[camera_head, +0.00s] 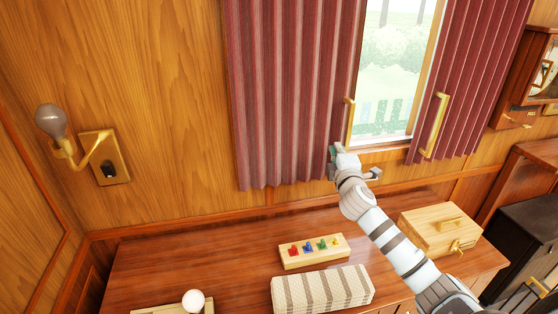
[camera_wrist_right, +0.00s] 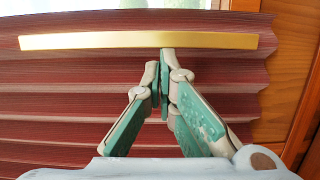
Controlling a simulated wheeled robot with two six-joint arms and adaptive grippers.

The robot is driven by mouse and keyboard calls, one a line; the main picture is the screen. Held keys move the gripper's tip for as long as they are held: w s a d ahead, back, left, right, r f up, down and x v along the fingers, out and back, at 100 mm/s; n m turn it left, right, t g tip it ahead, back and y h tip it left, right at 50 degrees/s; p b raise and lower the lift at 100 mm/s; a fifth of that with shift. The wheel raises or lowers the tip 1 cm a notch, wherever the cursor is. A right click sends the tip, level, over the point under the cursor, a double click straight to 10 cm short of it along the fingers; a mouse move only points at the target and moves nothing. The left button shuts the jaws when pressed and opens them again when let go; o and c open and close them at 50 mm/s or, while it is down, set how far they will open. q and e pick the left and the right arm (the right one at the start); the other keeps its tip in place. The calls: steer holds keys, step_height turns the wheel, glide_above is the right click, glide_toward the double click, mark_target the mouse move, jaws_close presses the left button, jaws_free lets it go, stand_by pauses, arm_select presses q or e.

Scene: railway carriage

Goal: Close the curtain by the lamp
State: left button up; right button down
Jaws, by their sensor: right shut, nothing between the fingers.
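The dark red pleated curtain by the lamp (camera_head: 290,85) hangs over the left part of the window. Its upright brass handle (camera_head: 349,120) is on its right edge. The brass wall lamp (camera_head: 103,157) with a grey bulb is on the wall to the left. My right gripper (camera_head: 336,152) is at the lower right edge of this curtain, just below the handle. In the right wrist view the handle (camera_wrist_right: 100,41) crosses the top, and the shut, empty fingers (camera_wrist_right: 160,75) lie in front of the curtain, tips close to the handle. I cannot tell if they touch. My left gripper is out of view.
A second red curtain (camera_head: 475,75) with its own brass handle (camera_head: 434,125) hangs on the right; bare window glass (camera_head: 390,75) shows between them. Below, the wooden counter (camera_head: 180,260) holds a peg board (camera_head: 312,251), a striped cushion-like block (camera_head: 322,289) and a wooden box (camera_head: 435,232).

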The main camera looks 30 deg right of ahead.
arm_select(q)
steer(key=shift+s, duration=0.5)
arm_select(e)
steer(key=shift+s+d, duration=0.3)
steer(key=shift+d, duration=0.3)
arm_select(q)
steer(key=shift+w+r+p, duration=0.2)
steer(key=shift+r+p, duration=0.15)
steer(key=shift+p, duration=0.05)
arm_select(e)
steer(key=s+a, duration=0.7)
steer(key=a, duration=0.2)
steer(key=shift+a, duration=0.15)
